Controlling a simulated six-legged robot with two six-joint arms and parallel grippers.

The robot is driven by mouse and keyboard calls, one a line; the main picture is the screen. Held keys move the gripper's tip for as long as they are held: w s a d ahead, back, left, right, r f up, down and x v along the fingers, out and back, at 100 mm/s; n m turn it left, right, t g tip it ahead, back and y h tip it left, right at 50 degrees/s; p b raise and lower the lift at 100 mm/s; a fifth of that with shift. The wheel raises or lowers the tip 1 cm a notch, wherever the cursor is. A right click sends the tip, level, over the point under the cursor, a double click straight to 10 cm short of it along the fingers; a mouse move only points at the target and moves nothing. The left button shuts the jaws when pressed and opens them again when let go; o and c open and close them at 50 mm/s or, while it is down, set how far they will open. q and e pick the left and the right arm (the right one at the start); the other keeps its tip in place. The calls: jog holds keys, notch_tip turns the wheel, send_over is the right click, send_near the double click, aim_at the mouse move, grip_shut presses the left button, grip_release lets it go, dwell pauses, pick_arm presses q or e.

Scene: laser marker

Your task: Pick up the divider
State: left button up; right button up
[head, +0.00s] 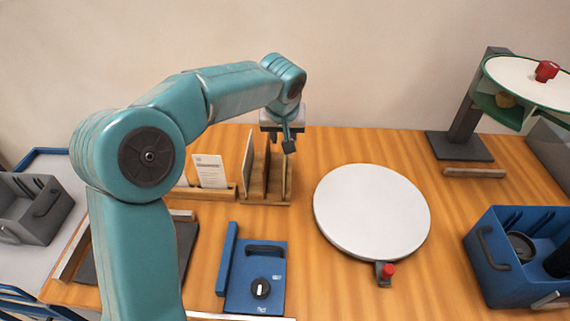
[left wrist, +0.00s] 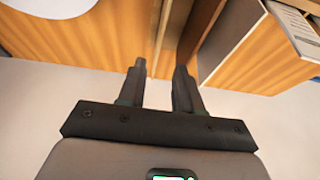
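Upright panels, which look like the dividers, stand in a small wooden rack (head: 267,201) at the back middle of the table. One has a pale face (head: 248,160), and narrower brown ones stand to its right. My left gripper (head: 289,143) points down over the rack's right end. In the left wrist view the fingers (left wrist: 160,75) are apart, with a visible gap between them. A thin brown panel edge (left wrist: 163,40) lies beyond this gap; I cannot tell whether it reaches between the fingertips. My right gripper is not in view.
A white round turntable (head: 371,210) with a red knob lies right of the rack. A card (head: 209,171) stands in a wooden holder to the left. A blue device (head: 257,275) lies in front. A blue bin (head: 515,265) and lamp-like stand (head: 465,125) are at right.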

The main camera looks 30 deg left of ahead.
pick_arm(q)
jog(key=p+x, duration=0.1)
jog(key=x, duration=0.9)
jog(key=shift+s+d, duration=0.1)
jog(key=shift+d, duration=0.05)
jog(key=shift+s+d, duration=0.1)
jog(key=shift+d, duration=0.05)
jog(key=shift+f+b, duration=0.25)
jog(key=shift+b, duration=0.05)
dwell(0.4)
grip_shut()
